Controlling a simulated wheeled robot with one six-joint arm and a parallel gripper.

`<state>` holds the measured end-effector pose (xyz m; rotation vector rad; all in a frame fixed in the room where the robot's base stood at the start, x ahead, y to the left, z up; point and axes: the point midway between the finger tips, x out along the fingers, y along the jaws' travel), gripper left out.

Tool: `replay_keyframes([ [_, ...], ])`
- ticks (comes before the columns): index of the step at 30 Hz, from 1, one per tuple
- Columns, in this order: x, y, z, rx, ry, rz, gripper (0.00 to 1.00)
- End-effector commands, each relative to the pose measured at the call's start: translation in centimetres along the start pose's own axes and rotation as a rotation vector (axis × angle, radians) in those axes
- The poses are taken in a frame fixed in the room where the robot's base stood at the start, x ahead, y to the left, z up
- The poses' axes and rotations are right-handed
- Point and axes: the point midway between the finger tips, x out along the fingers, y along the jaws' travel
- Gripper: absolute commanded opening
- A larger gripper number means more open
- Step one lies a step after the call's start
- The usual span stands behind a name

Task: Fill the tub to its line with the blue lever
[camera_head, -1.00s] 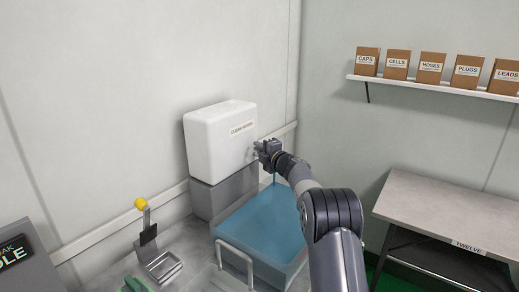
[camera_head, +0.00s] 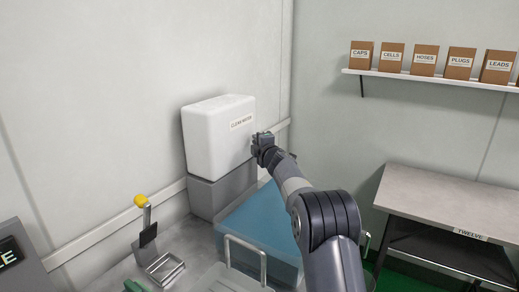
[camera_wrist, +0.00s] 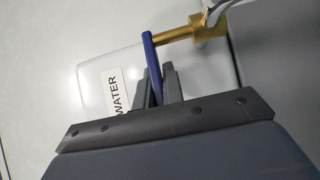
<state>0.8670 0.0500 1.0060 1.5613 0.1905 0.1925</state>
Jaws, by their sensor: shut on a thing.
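My gripper (camera_head: 262,140) is at the right side of the white water tank (camera_head: 215,140), above the far end of the tub. In the wrist view my gripper (camera_wrist: 158,82) is shut on the blue lever (camera_wrist: 150,52), which stands between its fingers. The lever meets a brass tap (camera_wrist: 182,34) beside the tank and its "WATER" label. In the head view my gripper and arm hide the lever and tap. The tub (camera_head: 245,218) is below, with blue water or clear blue walls; I cannot make out its line or the exact level.
A yellow-knobbed lever stand (camera_head: 146,220) is at left, near a grey display box (camera_head: 18,255). A metal rail (camera_head: 246,243) stands before the tub. A grey table (camera_head: 440,205) is at right, under a shelf (camera_head: 430,80) with several cardboard boxes.

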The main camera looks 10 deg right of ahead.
Motion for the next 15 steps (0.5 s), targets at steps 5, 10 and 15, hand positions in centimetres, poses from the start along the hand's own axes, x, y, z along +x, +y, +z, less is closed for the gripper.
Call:
replay_keyframes([
  [5,0.33,-0.45,-0.22,-0.001,-0.082,0.004,0.00],
  [10,0.48,-0.16,-0.26,0.000,-0.135,0.003,0.00],
  [15,0.50,0.09,-0.20,0.000,-0.152,0.001,0.00],
])
